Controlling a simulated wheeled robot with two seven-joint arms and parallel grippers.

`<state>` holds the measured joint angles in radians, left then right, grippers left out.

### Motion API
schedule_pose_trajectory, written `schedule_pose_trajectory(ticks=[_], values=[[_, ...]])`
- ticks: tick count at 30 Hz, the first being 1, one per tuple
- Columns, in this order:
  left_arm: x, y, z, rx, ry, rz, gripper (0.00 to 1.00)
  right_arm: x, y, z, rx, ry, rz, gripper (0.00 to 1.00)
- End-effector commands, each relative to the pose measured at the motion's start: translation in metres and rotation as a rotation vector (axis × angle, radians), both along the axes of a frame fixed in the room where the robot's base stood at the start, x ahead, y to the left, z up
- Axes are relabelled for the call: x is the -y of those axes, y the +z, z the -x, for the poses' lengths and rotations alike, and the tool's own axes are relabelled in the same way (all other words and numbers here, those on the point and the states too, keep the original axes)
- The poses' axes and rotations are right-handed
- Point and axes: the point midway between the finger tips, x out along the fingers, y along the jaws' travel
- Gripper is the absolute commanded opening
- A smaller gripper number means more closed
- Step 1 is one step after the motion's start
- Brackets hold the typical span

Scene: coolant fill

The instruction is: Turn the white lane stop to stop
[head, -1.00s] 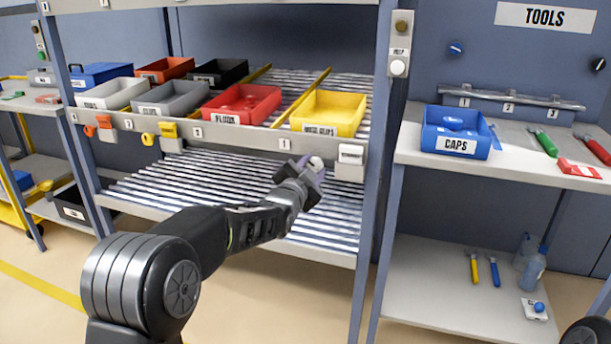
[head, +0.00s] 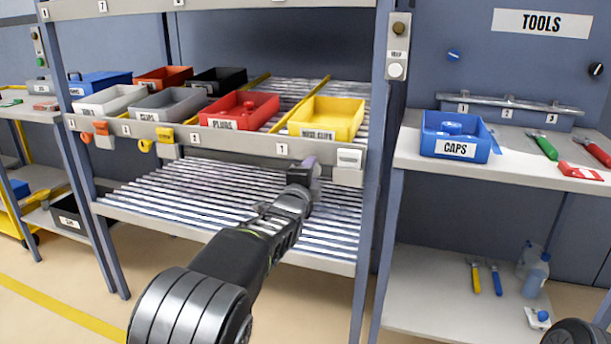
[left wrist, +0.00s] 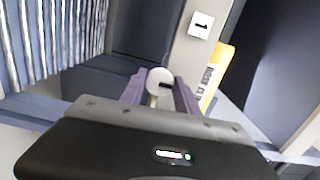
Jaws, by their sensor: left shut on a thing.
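The white lane stop (head: 349,158) is on the front rail of the rack, below the yellow bin and right of the lane 1 label. My left gripper (head: 314,168) is at its left side. In the left wrist view, the purple fingers of my left gripper (left wrist: 160,92) are shut on a round white knob (left wrist: 160,79) with a dark mark, seemingly the stop's turning part. In the head view my gripper hides this knob, so its setting is hard to tell. My right gripper is not in view.
A yellow bin (head: 327,117) and a red bin (head: 239,109) stand above the rail. Yellow (head: 166,135) and orange (head: 101,128) stops sit further left on it. A blue upright (head: 376,150) is close on the right. The roller shelf (head: 190,195) below is empty.

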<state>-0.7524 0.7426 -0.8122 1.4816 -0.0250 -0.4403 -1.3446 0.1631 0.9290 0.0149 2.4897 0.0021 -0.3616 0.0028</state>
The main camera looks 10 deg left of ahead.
Motion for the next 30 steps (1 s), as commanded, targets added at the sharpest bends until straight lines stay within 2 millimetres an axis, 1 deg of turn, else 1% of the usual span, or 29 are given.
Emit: schedule_pose_trajectory(ticks=[6, 17, 18, 25, 30], values=[[0.0028, 0.0007, -0.0006, 0.010, 0.000, -0.044, 0.00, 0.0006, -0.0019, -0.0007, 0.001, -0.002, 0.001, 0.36], [0.0028, 0.0010, -0.0006, 0.010, 0.001, -0.049, 0.00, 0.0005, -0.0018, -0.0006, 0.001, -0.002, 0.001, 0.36], [0.0028, 0.0010, -0.0006, 0.011, 0.000, -0.049, 0.39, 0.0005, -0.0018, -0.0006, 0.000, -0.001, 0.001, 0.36], [0.0030, 0.0006, -0.0005, 0.009, 0.000, -0.047, 0.58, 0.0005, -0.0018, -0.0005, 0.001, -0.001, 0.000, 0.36], [0.0032, 0.0003, -0.0005, 0.009, 0.000, -0.047, 0.59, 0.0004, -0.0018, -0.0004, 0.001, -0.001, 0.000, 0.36]])
